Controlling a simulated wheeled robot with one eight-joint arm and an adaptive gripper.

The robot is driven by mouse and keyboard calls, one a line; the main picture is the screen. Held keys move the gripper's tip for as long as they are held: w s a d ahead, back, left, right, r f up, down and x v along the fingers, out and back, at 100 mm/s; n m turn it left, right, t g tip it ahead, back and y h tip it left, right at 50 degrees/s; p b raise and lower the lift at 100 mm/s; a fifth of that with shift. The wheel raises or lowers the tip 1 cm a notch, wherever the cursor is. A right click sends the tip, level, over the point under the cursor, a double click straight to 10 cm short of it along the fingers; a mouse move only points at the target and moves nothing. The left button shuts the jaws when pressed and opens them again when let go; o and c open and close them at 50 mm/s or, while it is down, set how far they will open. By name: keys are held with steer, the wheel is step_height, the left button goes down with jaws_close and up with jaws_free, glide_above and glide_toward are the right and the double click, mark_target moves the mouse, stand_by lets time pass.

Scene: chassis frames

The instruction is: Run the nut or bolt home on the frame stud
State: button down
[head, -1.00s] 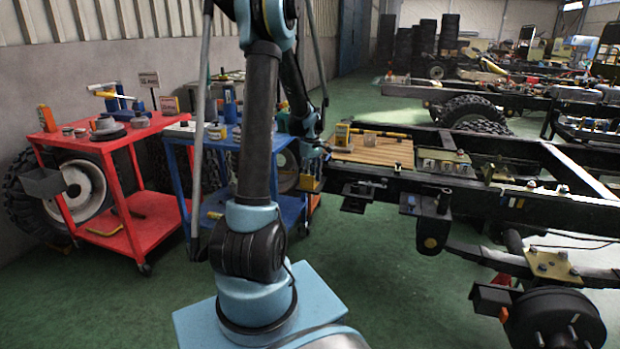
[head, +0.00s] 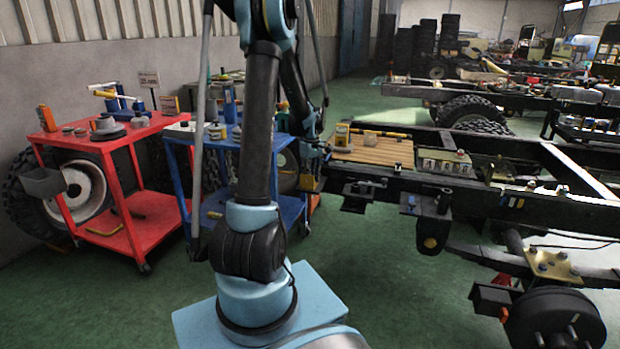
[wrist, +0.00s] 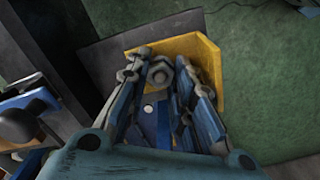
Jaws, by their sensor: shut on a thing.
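In the wrist view a grey hex nut (wrist: 160,73) sits between the fingertips of my gripper (wrist: 162,70), which is shut on it. The nut lies in front of a yellow bracket plate (wrist: 208,55). Any stud under the nut is hidden, so I cannot tell how far it is seated. In the head view my gripper (head: 314,152) is small and partly hidden behind my arm, at the left end of the dark chassis frame (head: 480,195). The yellow bracket (head: 309,184) shows just below it.
A wooden board (head: 375,150) with small items lies on the frame, right of my gripper. A blue cart (head: 180,150) and a red cart (head: 75,150) stand to the left.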

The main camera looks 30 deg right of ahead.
steer(key=m, duration=0.4)
steer(key=shift+m, duration=0.3)
steer(key=shift+m, duration=1.1)
steer(key=m, duration=0.3)
steer(key=shift+m, duration=0.4)
steer(key=m, duration=0.2)
steer(key=shift+m, duration=0.3)
steer(key=c, duration=1.8)
jaws_free()
steer(key=shift+m, duration=0.4)
steer(key=o, duration=0.5)
